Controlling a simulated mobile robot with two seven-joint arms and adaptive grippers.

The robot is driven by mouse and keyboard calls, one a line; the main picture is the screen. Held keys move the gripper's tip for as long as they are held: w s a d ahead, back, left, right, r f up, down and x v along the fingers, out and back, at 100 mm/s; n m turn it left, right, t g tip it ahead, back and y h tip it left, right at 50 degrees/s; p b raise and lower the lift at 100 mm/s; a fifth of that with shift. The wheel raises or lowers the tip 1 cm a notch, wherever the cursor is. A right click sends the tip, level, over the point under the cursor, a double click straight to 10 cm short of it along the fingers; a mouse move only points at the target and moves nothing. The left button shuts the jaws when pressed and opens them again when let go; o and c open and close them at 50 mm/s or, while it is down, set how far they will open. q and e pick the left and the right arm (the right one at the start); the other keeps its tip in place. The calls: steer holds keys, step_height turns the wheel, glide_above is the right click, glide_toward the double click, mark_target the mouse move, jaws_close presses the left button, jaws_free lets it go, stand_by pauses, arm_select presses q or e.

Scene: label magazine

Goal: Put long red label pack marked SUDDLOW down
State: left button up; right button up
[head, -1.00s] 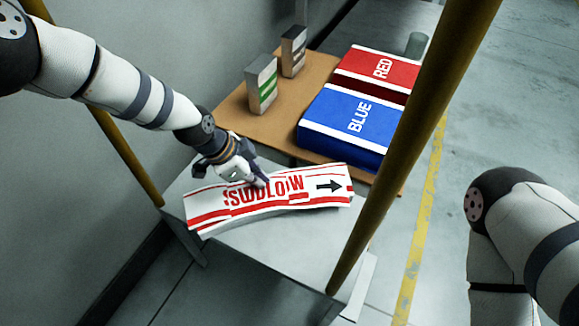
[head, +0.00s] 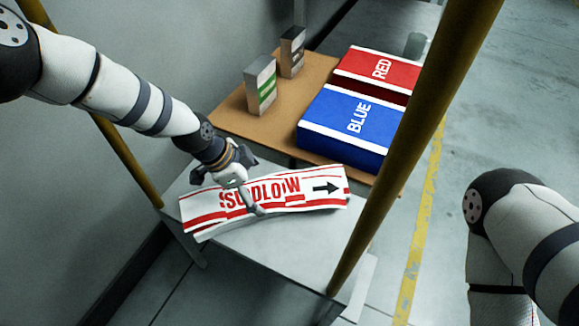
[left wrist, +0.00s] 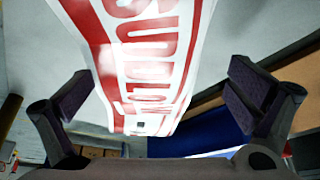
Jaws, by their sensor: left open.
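The long red and white label pack marked SUDDLOW (head: 275,197) lies along the grey stand top (head: 285,245), slightly bowed, with a black arrow at its right end. It also shows in the left wrist view (left wrist: 150,50), running between my fingers with gaps at both sides. My left gripper (head: 232,194) is open over the left half of the pack. One finger covers part of the lettering; the other is near its far edge. Both open fingers show in the left wrist view (left wrist: 165,97). My right gripper is out of view.
Yellow posts (head: 400,130) rise around the stand. Behind it, a brown board (head: 230,117) carries a blue box (head: 340,125), a red box (head: 375,70) and two small upright packs (head: 262,85). Bare stand top shows in front of the label pack.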

arm_select(q)
steer(key=a+p+v, duration=0.1)
steer(key=p+v, duration=0.1)
steer(key=v, duration=1)
steer(key=b, duration=0.1)
glide_toward(265, 204)
steer(key=b+x, duration=0.3)
steer(key=x, duration=0.4)
steer(key=shift+w+d+f+b, duration=0.1)
steer(key=shift+d+f+b, duration=0.05)
steer(key=shift+f+b, duration=0.2)
steer(key=shift+c, duration=0.6)
